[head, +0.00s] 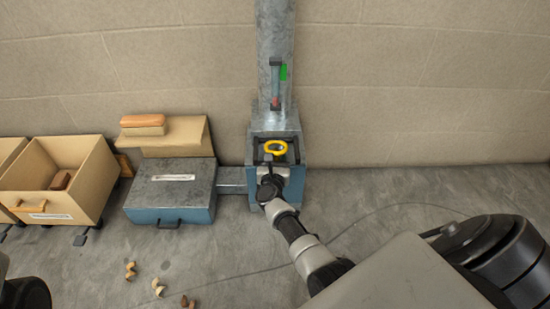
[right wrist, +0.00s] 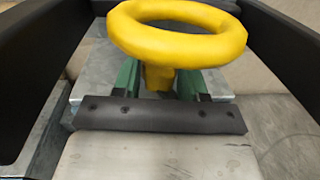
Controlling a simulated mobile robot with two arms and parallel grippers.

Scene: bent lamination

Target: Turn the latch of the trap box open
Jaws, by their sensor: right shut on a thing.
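The trap box (head: 293,187) is a blue and grey metal box at the foot of a vertical metal duct in the head view. Its latch is a yellow ring (head: 276,147) at the top of the box. The yellow ring (right wrist: 178,62) also shows large in the right wrist view, on a short yellow stem above a dark strip (right wrist: 160,119) and green parts. My right gripper (head: 275,149) reaches in from the lower right, its black fingers on either side of the ring, shut on it. The finger contact itself is hard to see. My left gripper is out of view.
A blue metal box (head: 170,214) stands left of the trap box, joined by a short duct (head: 232,181). Small curled pieces (head: 158,287) lie on the floor. A thin cable crosses the floor at right.

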